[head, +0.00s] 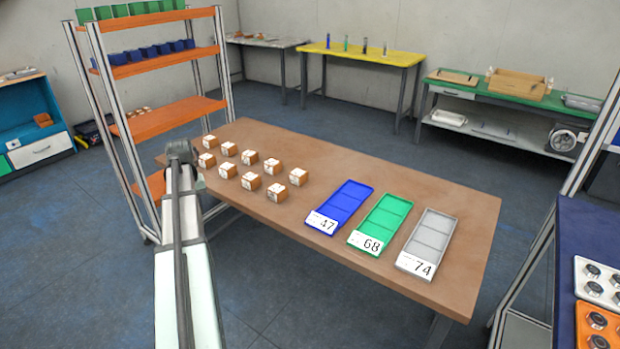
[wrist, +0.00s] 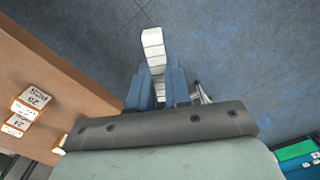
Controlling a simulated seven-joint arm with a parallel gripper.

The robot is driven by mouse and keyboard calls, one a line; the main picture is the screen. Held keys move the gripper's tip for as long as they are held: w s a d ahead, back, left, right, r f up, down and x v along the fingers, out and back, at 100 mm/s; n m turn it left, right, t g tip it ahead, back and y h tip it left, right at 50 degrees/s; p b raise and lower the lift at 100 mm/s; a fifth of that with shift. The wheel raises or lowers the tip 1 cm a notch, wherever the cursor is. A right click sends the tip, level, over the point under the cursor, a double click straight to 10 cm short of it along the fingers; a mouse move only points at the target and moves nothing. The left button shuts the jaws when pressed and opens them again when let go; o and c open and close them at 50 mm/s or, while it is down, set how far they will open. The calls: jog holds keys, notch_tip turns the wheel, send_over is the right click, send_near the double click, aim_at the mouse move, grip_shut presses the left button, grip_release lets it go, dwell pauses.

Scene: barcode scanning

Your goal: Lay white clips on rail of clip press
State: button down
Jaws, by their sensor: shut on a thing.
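In the wrist view my gripper (wrist: 158,84) has its two blue fingers shut on a white segmented piece (wrist: 153,45), which looks like a strip of white clips. The piece sticks out past the fingertips, over the blue-grey floor beside the table edge. Its lower part shows between the fingers. In the head view my arm reaches away at the left of the table, and the gripper and the white piece are hidden there. I cannot make out a clip press or its rail in either view.
The brown table (head: 400,193) holds several small labelled boxes (head: 250,181) and blue (head: 342,204), green (head: 382,222) and grey (head: 427,242) trays. An orange-shelved rack (head: 168,118) stands behind it at left. A yellow table (head: 362,54) and a green-topped bench (head: 470,88) stand farther back.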

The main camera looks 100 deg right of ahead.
jog(key=s+d+m, duration=0.1)
jog(key=s+d, duration=0.2)
jog(key=s, duration=0.6)
jog(key=s+d+m, duration=0.2)
jog(key=s+d, duration=0.1)
jog(key=s, duration=0.6)
notch_tip(320, 180, up, 3)
jog(key=m, duration=0.9)
send_over(326, 187)
notch_tip(326, 187, down, 10)
jog(key=shift+s+d+r, duration=0.1)
jog(key=shift+r, duration=0.15)
jog(key=shift+f, duration=0.15)
jog(key=c, duration=1.1)
grip_release()
